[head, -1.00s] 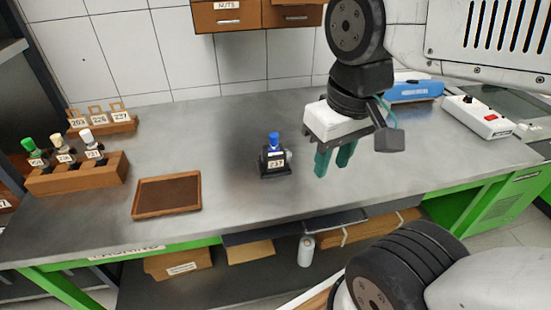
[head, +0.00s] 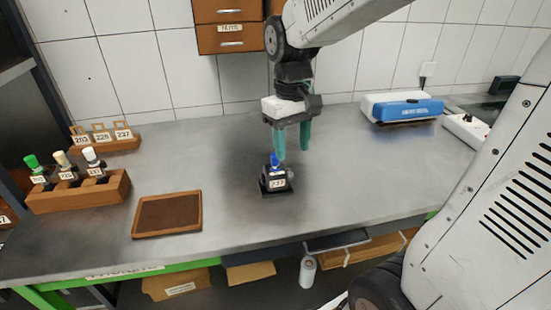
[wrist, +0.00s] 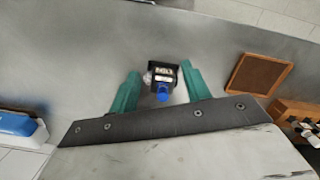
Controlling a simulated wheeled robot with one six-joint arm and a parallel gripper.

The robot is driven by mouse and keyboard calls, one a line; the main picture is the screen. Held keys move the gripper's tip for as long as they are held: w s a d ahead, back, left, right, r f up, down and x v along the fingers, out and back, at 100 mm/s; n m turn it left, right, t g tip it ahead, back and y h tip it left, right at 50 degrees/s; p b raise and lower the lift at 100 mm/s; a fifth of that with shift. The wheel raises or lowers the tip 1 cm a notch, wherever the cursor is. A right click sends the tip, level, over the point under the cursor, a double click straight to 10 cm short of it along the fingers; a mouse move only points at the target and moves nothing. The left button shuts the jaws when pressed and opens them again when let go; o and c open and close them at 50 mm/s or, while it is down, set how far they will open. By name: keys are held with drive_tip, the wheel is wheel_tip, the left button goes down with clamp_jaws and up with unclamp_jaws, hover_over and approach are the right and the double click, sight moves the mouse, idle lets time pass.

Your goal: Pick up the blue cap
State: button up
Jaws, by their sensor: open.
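My gripper (head: 292,150) is open, with teal fingers pointing down, just above and slightly right of the cap. In the head view the left finger overlaps part of the cap. In the wrist view the blue cap (wrist: 163,93) shows between my two open fingers (wrist: 158,92), with the pump behind it. Nothing is held.
An empty brown tray (head: 168,214) lies to the left. A wooden rack (head: 78,191) with green-, cream- and white-capped units and a tag holder (head: 104,144) stand at far left. A blue-and-white device (head: 405,108) is at back right. The bench around the pump is clear.

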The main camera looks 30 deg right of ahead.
drive_tip(key=n, duration=0.2)
hover_over(275, 155)
drive_tip(key=shift+d+f+t, duration=0.15)
drive_tip(key=shift+d+t, duration=0.15)
drive_tip(key=shift+t, duration=0.1)
drive_tip(key=shift+w, duration=0.1)
wheel_tip(275, 155, down, 8)
drive_tip(key=shift+a+r, duration=0.15)
drive_tip(key=shift+r, duration=0.1)
clamp_jaws()
